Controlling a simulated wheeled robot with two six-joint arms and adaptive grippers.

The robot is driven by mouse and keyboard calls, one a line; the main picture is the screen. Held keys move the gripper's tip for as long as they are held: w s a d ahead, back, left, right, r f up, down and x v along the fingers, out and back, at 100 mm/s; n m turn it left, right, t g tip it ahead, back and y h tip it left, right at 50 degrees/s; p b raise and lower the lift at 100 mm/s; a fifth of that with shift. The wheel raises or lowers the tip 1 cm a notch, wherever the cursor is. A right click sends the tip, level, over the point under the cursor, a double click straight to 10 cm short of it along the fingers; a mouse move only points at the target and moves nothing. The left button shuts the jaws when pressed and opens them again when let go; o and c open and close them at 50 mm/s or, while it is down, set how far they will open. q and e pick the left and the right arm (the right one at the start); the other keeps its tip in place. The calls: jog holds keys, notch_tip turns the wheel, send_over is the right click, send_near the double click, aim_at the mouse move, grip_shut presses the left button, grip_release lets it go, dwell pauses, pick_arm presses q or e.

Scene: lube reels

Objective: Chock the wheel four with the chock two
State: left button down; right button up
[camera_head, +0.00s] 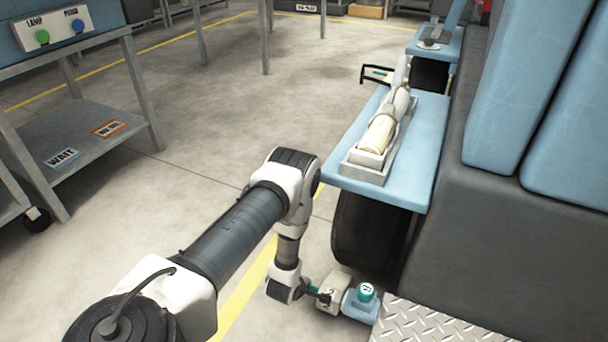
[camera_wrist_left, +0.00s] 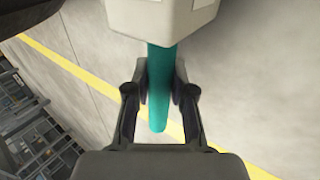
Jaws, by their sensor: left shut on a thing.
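A pale block marked 2, the chock (camera_head: 333,294), is held low near the floor by its teal handle. In the left wrist view the teal handle (camera_wrist_left: 160,90) lies between the fingers, with the pale block (camera_wrist_left: 172,20) beyond it. My left gripper (camera_head: 311,290) is shut on that handle; it also shows in the left wrist view (camera_wrist_left: 160,92). The black wheel (camera_head: 365,238) stands under a blue fender, just above and right of the chock. I cannot tell whether they touch, and no wheel number is legible. My right gripper is not in view.
A blue block with a green numbered cap (camera_head: 365,292) sits right beside the chock, next to a metal tread plate (camera_head: 430,322). The blue fender (camera_head: 428,140) carries a grey tray with a pale cylindrical thing. A grey shelf table (camera_head: 85,140) stands left. The middle floor is clear.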

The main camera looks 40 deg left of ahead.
pick_arm(q)
jog(key=shift+b+x, duration=0.65)
jog(key=shift+x, duration=0.35)
jog(key=shift+w+a+b, duration=0.2)
jog(key=shift+w+b, duration=0.15)
jog(key=shift+w, duration=0.3)
jog(key=shift+w+a+b, duration=0.15)
jog(key=shift+w+b, duration=0.15)
jog(key=shift+w, duration=0.3)
jog(key=shift+w+a+f+b, duration=0.1)
jog(key=shift+w+a+b, duration=0.15)
jog(key=shift+w, duration=0.3)
jog(key=shift+w+a+b, duration=0.15)
jog(key=shift+w+b, duration=0.15)
jog(key=shift+w, duration=0.25)
jog(key=shift+w+a+b, duration=0.15)
jog(key=shift+w+b, duration=0.15)
jog(key=shift+w, duration=0.2)
jog(key=shift+w+a, duration=0.1)
jog(key=shift+w, duration=0.2)
jog(key=c, duration=0.9)
grip_release()
jog(key=shift+s, duration=0.1)
